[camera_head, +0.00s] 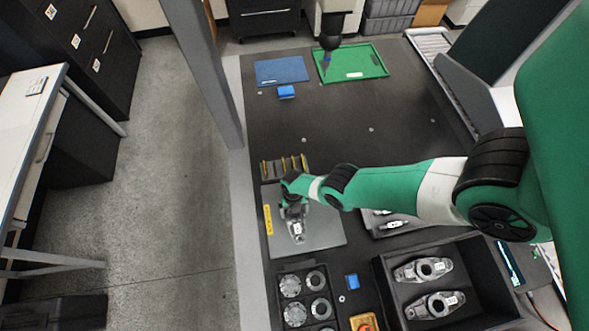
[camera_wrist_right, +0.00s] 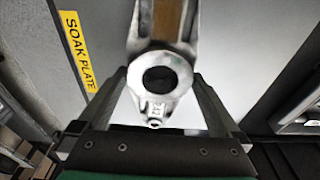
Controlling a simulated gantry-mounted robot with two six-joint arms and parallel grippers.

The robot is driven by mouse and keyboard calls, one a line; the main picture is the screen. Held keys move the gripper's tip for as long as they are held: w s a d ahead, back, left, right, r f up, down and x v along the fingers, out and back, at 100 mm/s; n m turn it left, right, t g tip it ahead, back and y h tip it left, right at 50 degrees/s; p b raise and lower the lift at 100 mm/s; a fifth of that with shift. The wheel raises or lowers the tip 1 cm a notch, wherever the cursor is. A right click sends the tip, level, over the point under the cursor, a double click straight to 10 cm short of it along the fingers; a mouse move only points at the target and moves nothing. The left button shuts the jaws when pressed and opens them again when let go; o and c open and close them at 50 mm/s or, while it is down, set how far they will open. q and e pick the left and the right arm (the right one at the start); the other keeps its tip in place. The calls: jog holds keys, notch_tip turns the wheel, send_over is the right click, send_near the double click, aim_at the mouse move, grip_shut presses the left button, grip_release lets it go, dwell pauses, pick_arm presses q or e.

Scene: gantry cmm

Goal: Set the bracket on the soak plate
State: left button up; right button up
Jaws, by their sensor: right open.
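The soak plate (camera_head: 325,236) is a flat grey plate with a yellow label at its left edge, which reads SOAK PLATE in the right wrist view (camera_wrist_right: 78,50). A silvery metal bracket (camera_head: 298,232) with a round bored hub lies on the plate. Its hub (camera_wrist_right: 180,92) shows large in the right wrist view. My right gripper (camera_head: 294,210) is open over the plate, with one finger on each side of the hub. I cannot tell whether the fingers touch it. My left gripper is not in view.
A black bin (camera_head: 381,273) at the lower right holds two similar brackets. A dark tray (camera_head: 280,283) with round metal parts lies in front of the plate. A yellow-pronged rack (camera_head: 284,167) stands behind it. Blue (camera_head: 282,70) and green (camera_head: 375,63) trays are far back; the middle table is mostly clear.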

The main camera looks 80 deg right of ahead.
notch_tip(320, 180, up, 12)
jog(key=d+p, duration=0.1)
jog(key=p, duration=0.9)
jog(key=shift+w+d+f, duration=0.2)
jog(key=shift+w+d, duration=0.1)
jog(key=shift+w, duration=0.1)
